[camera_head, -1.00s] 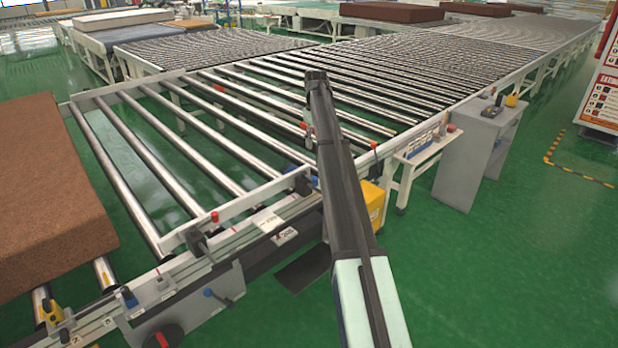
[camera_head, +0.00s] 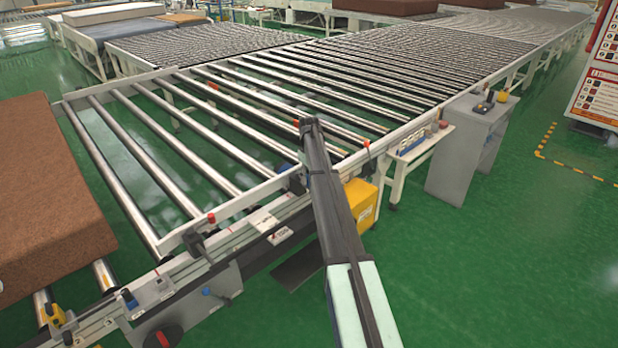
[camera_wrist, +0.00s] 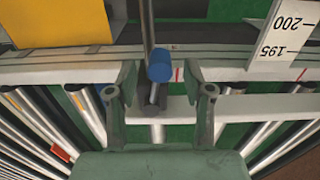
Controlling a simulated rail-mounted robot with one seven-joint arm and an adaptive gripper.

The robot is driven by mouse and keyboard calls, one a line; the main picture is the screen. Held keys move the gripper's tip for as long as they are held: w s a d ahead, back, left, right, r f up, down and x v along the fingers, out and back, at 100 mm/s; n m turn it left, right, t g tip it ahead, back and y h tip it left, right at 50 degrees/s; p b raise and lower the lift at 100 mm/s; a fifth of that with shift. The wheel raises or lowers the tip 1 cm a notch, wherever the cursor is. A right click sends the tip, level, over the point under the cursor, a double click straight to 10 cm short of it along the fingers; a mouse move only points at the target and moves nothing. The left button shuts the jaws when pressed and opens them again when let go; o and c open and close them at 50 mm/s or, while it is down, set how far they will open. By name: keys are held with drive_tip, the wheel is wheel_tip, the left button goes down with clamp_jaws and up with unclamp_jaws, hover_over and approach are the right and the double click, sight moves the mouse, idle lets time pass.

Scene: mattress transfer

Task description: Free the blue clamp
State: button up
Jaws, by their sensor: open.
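The blue clamp is a dark upright lever with a blue cylindrical knob (camera_wrist: 160,66), standing at the rail in the middle of the wrist view. My gripper (camera_wrist: 162,75) is open, with one finger on each side of the clamp. The knob is between or just beyond the fingertips, with gaps showing on both sides; I cannot tell the exact depth. In the head view a small blue part (camera_head: 287,168) shows on the rail just left of my arm, likely this clamp. My arm hides the gripper there.
A white scale card (camera_wrist: 285,35) marked 200 and 195 stands right of the clamp. A yellow box (camera_head: 361,203) sits right of my arm. Metal rollers (camera_head: 190,150) lie beyond the rail. A brown mattress (camera_head: 45,190) rests at left.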

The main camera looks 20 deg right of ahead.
drive_tip(key=shift+f, duration=0.85)
clamp_jaws()
drive_tip(key=shift+a, duration=0.15)
